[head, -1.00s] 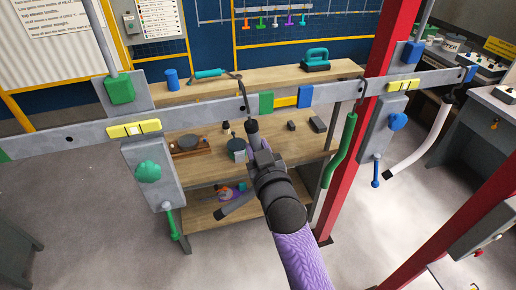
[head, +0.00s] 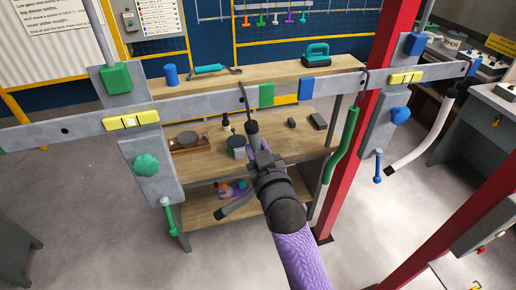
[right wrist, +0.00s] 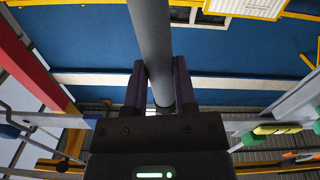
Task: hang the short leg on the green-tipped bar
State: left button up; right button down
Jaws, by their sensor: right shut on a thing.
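My right gripper (head: 257,147) is shut on a grey leg (head: 236,206), which shows below and left of the wrist. Its dark hook (head: 246,103) rises beyond the fingers and crosses the front of the left grey bar (head: 205,103), just left of the green tip (head: 267,95). The hook's top is near the bar's upper edge; I cannot tell whether it bears on the bar. In the right wrist view the grey tube (right wrist: 152,45) stands between both fingers. My left gripper is out of view.
The right grey bar (head: 340,84) has a blue tip (head: 306,90). A red post (head: 372,110) stands close on the right. A wooden shelf unit (head: 290,155) is behind.

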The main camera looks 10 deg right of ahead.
jog(key=shift+f, duration=0.1)
jog(key=shift+c, duration=1.7)
grip_release()
jog(key=shift+s, duration=0.1)
jog(key=s+p, duration=0.4)
jog(key=s, duration=0.3)
jog(key=shift+s, duration=0.4)
jog(key=shift+d, duration=0.15)
